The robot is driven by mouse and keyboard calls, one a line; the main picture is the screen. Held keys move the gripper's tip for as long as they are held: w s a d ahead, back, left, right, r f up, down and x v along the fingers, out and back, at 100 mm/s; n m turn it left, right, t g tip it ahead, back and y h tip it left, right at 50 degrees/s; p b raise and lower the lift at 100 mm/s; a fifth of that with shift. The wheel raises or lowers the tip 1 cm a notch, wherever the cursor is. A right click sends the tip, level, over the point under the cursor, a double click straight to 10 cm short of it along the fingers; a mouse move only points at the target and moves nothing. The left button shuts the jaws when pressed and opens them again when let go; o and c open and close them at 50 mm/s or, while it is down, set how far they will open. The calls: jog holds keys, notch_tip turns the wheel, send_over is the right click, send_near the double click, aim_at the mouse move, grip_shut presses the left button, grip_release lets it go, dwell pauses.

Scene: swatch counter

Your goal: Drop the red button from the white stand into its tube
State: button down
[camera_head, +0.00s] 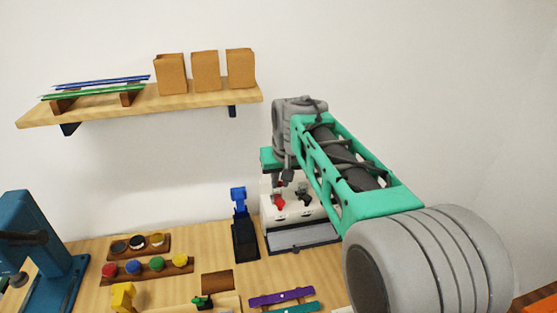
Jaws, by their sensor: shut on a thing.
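My gripper (286,177) hangs at the far end of my arm, in front of a white unit at the back of the counter. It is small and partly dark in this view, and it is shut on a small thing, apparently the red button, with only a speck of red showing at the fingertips. The white unit (293,212) has a red piece (279,203) and a dark piece on its front. I cannot tell for sure which part is the white stand. A wooden rack (118,278) at left holds round pieces in red (109,270), blue, green and yellow. I cannot make out which tube is the button's.
A blue stand (243,235) is left of the white unit. A second rack (120,250) holds dark and pale rounds. A teal press (35,250) stands far left. Purple and teal strips (281,297) lie in front. A wall shelf (140,103) carries brown blocks.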

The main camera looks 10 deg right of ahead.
jog(key=w+r, duration=0.2)
jog(key=w, duration=0.2)
notch_tip(320, 180, down, 6)
jog(key=b, duration=0.5)
jog(key=shift+d+f, duration=0.1)
dwell(0.7)
jog(key=c, duration=1.3)
grip_release()
jog(key=shift+d, duration=0.1)
jog(key=shift+b+v, duration=0.35)
jog(key=shift+v, duration=3.55)
jog(key=shift+s, duration=0.1)
jog(key=shift+g, duration=0.5)
jog(key=s+f, duration=0.5)
jog(key=s, duration=0.3)
jog(key=s+f, duration=0.6)
jog(key=s, duration=0.2)
jog(key=s+f, duration=0.6)
jog(key=s, duration=0.2)
jog(key=shift+s+a+f, duration=0.2)
jog(key=shift+a, duration=0.2)
